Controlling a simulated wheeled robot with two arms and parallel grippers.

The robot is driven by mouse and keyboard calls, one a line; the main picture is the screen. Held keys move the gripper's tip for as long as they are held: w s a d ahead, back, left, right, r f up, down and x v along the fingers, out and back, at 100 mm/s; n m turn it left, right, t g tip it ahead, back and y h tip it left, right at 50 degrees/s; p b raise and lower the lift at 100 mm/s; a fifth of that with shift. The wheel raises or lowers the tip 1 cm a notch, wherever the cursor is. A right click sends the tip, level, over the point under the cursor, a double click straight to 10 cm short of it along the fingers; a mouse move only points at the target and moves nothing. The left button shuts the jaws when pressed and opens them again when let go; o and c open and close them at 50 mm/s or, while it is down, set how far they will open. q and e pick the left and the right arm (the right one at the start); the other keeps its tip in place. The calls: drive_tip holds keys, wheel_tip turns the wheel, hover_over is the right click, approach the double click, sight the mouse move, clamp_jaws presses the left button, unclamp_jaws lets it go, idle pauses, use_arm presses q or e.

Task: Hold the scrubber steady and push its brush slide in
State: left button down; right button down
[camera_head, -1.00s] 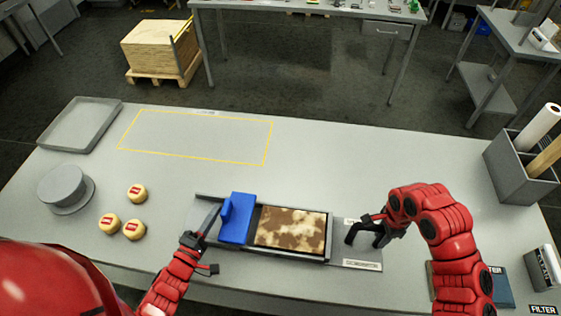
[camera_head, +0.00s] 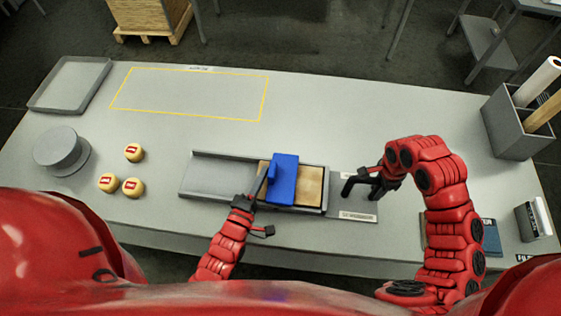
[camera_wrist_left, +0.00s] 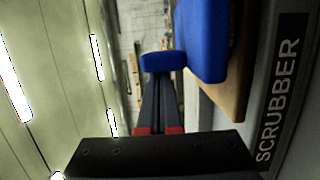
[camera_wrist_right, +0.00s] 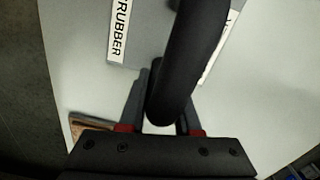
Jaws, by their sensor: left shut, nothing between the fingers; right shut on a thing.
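The scrubber is a grey tray (camera_head: 215,178) lying on the table, with a black handle (camera_head: 352,187) at its right end. A blue brush slide (camera_head: 284,180) sits over the right half of the tray, on a tan board (camera_head: 314,187). My left gripper (camera_head: 258,192) is shut and empty, its tips against the left side of the blue slide's tab; the tab also shows ahead of the fingers in the left wrist view (camera_wrist_left: 163,62). My right gripper (camera_head: 371,178) is shut on the black handle, which fills the space between its fingers in the right wrist view (camera_wrist_right: 180,75).
An empty grey tray (camera_head: 70,84) lies at the back left, beside a yellow outlined area (camera_head: 190,95). A grey bin with rolls (camera_head: 510,125) stands at the right.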

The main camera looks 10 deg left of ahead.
sight(288, 184)
use_arm(q)
drive_tip(key=d, duration=0.7)
drive_tip(key=shift+s+d, duration=0.1)
drive_tip(key=shift+d, duration=0.2)
use_arm(e)
drive_tip(key=shift+a, duration=0.1)
